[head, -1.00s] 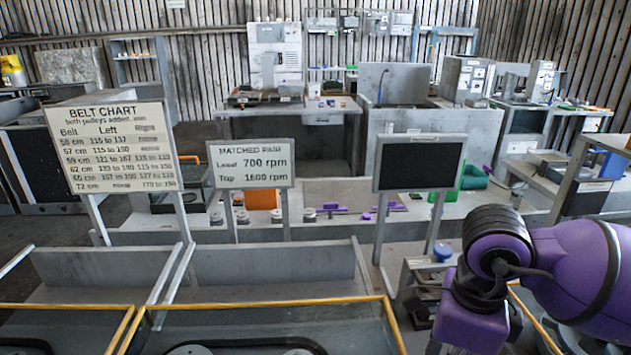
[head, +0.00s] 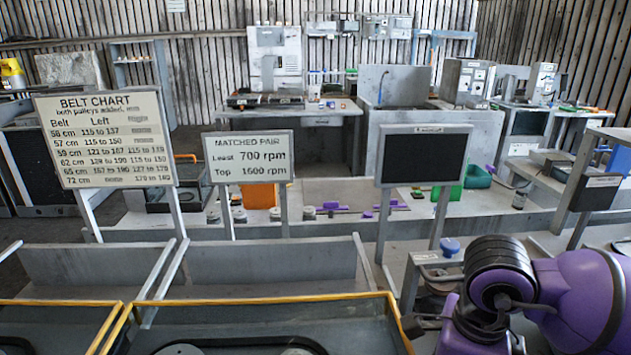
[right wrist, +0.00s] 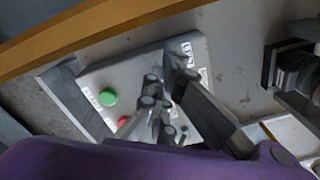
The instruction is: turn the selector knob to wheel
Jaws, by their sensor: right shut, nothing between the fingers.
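In the right wrist view a light grey control panel (right wrist: 120,78) carries a green button (right wrist: 107,97), a red button (right wrist: 124,122) and several small white labels. My right gripper (right wrist: 164,75) is in front of this panel, its dark fingers shut with nothing between them. The fingers cover the panel's middle and right part. I cannot make out the selector knob clearly there, and cannot tell whether the fingers touch the panel. In the head view my purple right arm comes in at the lower right. My left gripper is not in view.
A blue knob-like part (head: 450,246) sits beyond my right arm.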

